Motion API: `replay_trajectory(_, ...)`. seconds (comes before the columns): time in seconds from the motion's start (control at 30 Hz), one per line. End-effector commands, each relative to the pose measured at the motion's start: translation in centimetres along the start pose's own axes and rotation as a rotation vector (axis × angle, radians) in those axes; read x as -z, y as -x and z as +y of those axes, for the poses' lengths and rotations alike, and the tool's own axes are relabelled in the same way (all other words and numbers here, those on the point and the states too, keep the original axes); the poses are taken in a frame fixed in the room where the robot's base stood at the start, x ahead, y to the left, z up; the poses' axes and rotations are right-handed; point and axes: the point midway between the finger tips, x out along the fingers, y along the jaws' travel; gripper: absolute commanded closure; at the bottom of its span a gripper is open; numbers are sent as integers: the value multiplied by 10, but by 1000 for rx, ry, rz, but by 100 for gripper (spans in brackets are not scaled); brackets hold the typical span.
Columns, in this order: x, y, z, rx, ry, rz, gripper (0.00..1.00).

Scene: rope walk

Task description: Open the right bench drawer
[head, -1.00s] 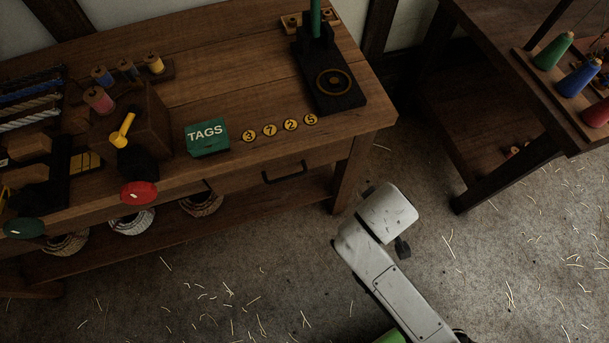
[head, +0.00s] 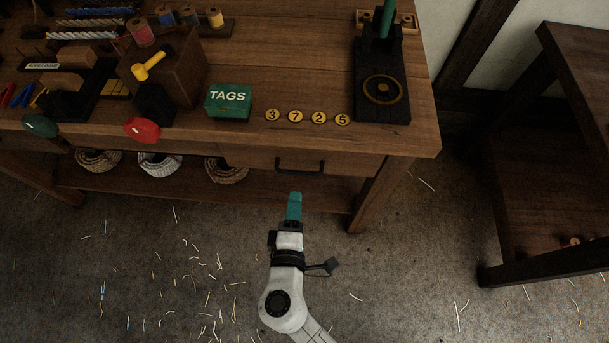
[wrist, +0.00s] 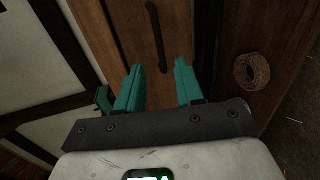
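The right bench drawer (head: 345,163) is a wooden front under the bench top, with a dark bar handle (head: 300,165). The drawer looks shut. My gripper (head: 294,200) is just in front of and below the handle in the head view, apart from it. In the wrist view its two teal fingers (wrist: 158,78) are spread with nothing between them. The handle (wrist: 156,30) shows ahead of the gap between the fingers, running up and down in that picture.
The bench top (head: 300,65) carries a green TAGS box (head: 229,101), several numbered yellow discs (head: 295,116) and a black stand (head: 382,95). Coiled ropes (head: 226,170) lie on the lower shelf. Another wooden table (head: 560,150) stands at the right. The floor before the bench is clear except for scattered fibres.

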Motion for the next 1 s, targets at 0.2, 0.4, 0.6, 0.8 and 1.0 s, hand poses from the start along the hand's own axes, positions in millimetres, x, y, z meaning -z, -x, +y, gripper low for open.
replay_trajectory(0.2,-1,-42,2,-1,-2,-4,63)
replay_trajectory(0.4,-2,-73,1,0,-2,-5,63)
replay_trajectory(0.6,-2,-87,0,1,-2,-4,63)
replay_trajectory(0.8,-2,-89,0,2,-3,-4,63)
replay_trajectory(1.0,-2,-89,0,2,-3,-4,72)
